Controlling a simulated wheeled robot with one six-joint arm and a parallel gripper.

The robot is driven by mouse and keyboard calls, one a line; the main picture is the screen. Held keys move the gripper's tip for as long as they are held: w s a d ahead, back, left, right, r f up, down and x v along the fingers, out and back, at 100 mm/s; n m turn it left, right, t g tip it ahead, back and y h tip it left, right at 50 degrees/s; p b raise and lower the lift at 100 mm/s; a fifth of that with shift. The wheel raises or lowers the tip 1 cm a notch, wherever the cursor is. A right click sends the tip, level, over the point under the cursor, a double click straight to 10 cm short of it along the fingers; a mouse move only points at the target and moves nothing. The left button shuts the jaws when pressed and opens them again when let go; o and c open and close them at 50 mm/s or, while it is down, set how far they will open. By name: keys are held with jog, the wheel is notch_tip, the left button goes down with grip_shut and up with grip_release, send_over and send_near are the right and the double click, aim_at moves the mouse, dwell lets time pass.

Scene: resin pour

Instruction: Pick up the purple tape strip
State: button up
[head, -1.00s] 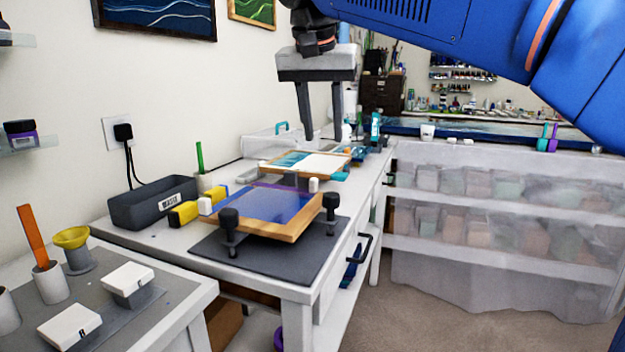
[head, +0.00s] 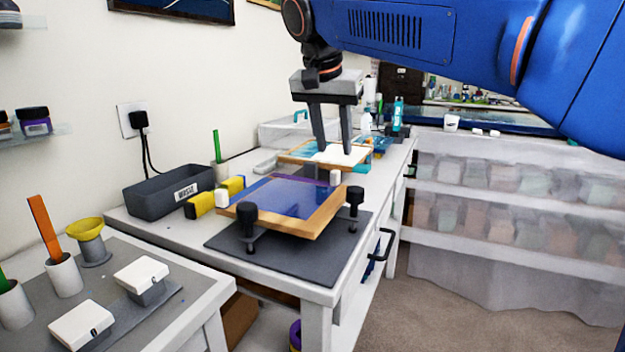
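The purple tape strip (head: 297,181) shows as a thin purple line along the far edge of a wood-framed panel with a blue surface (head: 285,198). The panel rests on the workbench, tilted, with black knobbed clamps at its near side. My gripper (head: 333,150) points down above and beyond the strip. Its two fingers are apart with nothing seen between them. Its tips overlap the second panel, teal and white (head: 300,152), in the picture; I cannot tell their height. Part of the strip's far end is hard to make out.
A grey waste bin (head: 165,200), yellow and white blocks (head: 201,204) and a green stick in a cup (head: 217,150) stand left of the panel. Black knobs (head: 247,222) rise at its near edge. A side table holds white boxes (head: 141,275). Covered shelves (head: 500,180) stand at right.

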aim_at(335, 171)
jog(key=shift+a+x, duration=0.15)
jog(key=shift+x, duration=1.65)
jog(key=shift+a+x, duration=0.15)
jog(key=shift+x, duration=1.65)
jog(key=shift+s, duration=0.15)
jog(key=shift+c, duration=0.2)
grip_shut()
